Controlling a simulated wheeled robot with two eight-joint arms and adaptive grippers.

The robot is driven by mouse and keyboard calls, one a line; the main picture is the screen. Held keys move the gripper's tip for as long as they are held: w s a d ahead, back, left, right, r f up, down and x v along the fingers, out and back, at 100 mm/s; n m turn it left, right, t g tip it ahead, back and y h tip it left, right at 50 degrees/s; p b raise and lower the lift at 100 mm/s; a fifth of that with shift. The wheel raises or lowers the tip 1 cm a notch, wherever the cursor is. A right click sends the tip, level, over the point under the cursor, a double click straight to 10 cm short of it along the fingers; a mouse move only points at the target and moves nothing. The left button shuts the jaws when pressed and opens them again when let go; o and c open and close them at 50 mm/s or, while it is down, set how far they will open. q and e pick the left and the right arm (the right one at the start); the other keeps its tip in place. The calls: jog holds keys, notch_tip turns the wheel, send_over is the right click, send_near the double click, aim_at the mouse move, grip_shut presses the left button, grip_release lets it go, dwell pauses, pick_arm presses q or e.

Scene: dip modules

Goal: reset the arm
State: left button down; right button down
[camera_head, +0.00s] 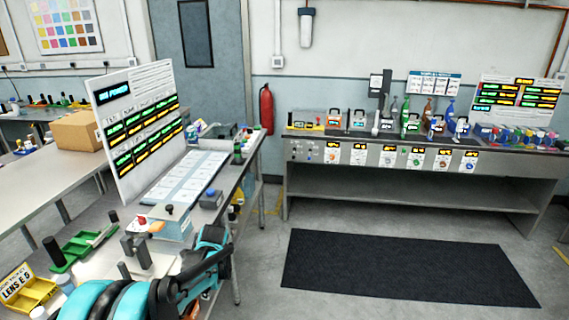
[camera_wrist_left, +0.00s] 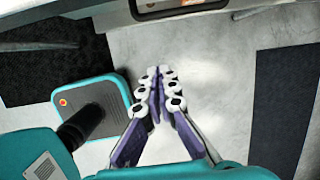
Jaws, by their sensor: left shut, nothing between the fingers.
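My left gripper (camera_wrist_left: 158,78) shows in the left wrist view with its purple-lined, white-jointed fingers drawn together at the tips. It is shut with nothing between the fingers, above a grey floor. In the head view my teal and black left arm comes in at the bottom left, beside the near workbench (camera_head: 215,190); its fingertips are hard to make out there. My right gripper is not in view.
A white display board (camera_head: 135,120) stands on the near bench, with a green tray (camera_head: 75,248) and yellow bin (camera_head: 28,292) nearby. A far bench (camera_head: 400,150) holds bottles and small devices. A black mat (camera_head: 400,268) lies on open floor.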

pick_arm(q)
jog(key=s+d+r+n+t+h, duration=0.1)
jog(key=s+d+r+n+t, duration=0.2)
jog(key=s+n, duration=0.6)
jog(key=s+d+r+n+t+h, duration=0.1)
jog(key=s+d+r+n+t, duration=0.2)
jog(key=s+d+r+n, duration=0.4)
jog(key=s+r+n, duration=0.1)
jog(key=s+n, duration=0.1)
jog(key=s, duration=0.3)
jog(key=shift+d+t+h, duration=0.3)
jog(key=shift+t+h, duration=0.1)
